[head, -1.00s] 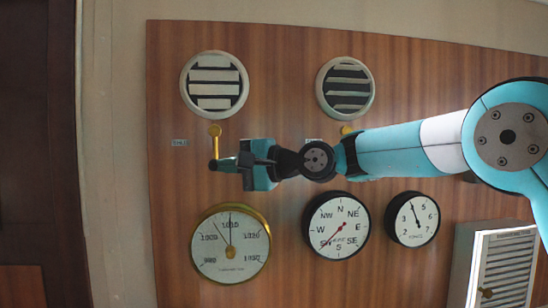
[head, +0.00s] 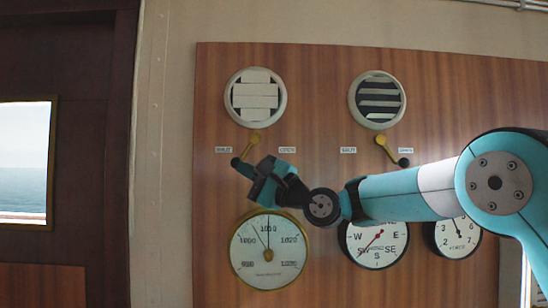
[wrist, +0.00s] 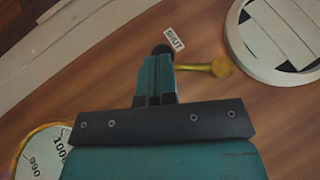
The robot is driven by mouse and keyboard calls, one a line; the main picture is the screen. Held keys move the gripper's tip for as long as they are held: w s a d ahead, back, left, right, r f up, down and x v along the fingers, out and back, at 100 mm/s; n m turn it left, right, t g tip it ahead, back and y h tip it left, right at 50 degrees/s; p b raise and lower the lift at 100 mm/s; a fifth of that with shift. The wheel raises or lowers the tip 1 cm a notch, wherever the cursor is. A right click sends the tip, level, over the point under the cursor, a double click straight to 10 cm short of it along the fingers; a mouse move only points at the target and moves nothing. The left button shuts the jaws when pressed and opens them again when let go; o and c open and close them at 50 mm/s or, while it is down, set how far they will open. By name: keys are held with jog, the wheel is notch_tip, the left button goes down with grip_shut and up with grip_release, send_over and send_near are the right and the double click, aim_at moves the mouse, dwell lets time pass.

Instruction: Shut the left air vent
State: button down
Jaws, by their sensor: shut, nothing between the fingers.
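The left air vent (head: 255,97) is a round white-rimmed vent on the wood panel; its slats lie flat with hardly any dark gap between them. Its brass lever (head: 249,143) runs down and left from its pivot to a dark knob, toward the left label (head: 223,149). My gripper (head: 245,169) is shut and empty, with its tips at the knob; I cannot tell whether they touch. In the wrist view the fingers (wrist: 157,70) end right by the dark knob (wrist: 162,50), with the lever (wrist: 200,68) beside them and the vent (wrist: 280,35) at upper right.
The right vent (head: 377,99) shows dark gaps between its slats; its lever (head: 387,149) points down and right. A brass barometer (head: 268,250) hangs just below my gripper. A compass dial (head: 376,244) and another dial (head: 457,236) are partly behind my arm.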

jog(key=shift+r, duration=0.1)
dwell(0.4)
jog(key=f+b+v, duration=0.1)
jog(key=b+v, duration=0.7)
jog(key=v, duration=0.6)
jog(key=shift+a, duration=0.2)
